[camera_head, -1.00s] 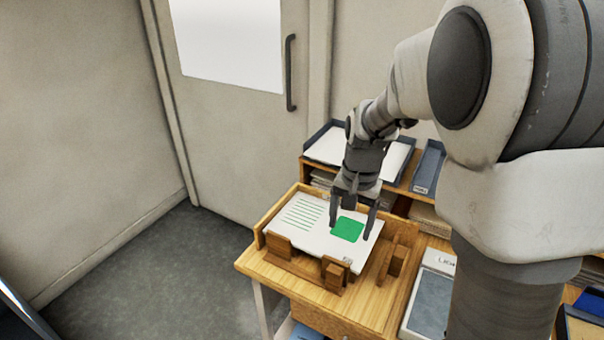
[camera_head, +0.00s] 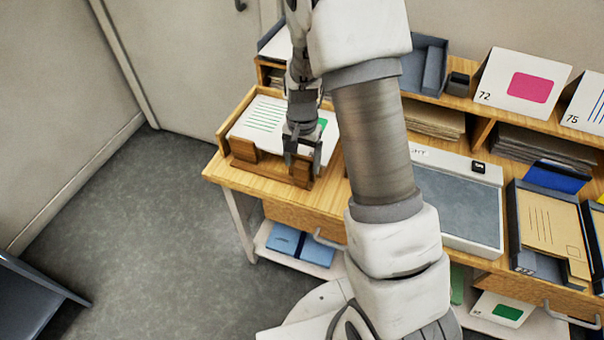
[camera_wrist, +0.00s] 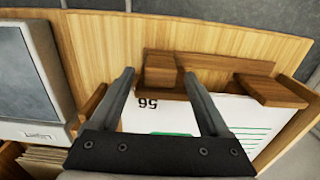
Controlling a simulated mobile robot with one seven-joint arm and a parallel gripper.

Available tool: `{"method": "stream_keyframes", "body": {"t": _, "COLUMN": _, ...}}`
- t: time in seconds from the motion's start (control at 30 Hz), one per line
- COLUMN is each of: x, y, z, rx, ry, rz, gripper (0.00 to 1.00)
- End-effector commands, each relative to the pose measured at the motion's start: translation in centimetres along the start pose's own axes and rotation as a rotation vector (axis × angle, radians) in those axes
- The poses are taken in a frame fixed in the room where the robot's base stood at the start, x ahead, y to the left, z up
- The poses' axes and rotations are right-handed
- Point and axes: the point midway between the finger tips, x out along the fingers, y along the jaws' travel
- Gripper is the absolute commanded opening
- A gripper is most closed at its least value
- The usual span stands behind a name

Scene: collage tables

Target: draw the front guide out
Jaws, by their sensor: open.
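The front guide (camera_head: 268,169) is a brown wooden rail with two upright blocks, along the front edge of the wooden tray on the table. It also shows in the wrist view (camera_wrist: 220,63). A white card (camera_head: 262,119) with green lines and a green patch lies behind it; its printed "56" edge shows in the wrist view (camera_wrist: 160,117). My gripper (camera_head: 303,163) is open and points down at the guide's right block in the head view. In the wrist view its fingertips (camera_wrist: 157,74) lie either side of that block (camera_wrist: 160,72). Contact cannot be told.
A grey-topped light box (camera_head: 455,195) stands right of the tray. Shelves with paper stacks (camera_head: 435,122) and cards are behind. A drawer handle (camera_head: 327,240) juts out below the table edge.

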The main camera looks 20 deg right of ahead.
Motion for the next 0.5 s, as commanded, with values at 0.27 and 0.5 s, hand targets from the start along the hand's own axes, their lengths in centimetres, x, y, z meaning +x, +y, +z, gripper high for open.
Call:
{"method": "stream_keyframes", "body": {"t": 0.27, "x": 4.2, "y": 0.0, "z": 0.0, "rx": 0.000, "ry": -0.001, "rz": 0.000, "gripper": 0.80}}
{"method": "stream_keyframes", "body": {"t": 0.5, "x": 4.9, "y": 0.0, "z": 0.0, "rx": -0.001, "ry": 0.000, "rz": -0.001, "gripper": 0.80}}
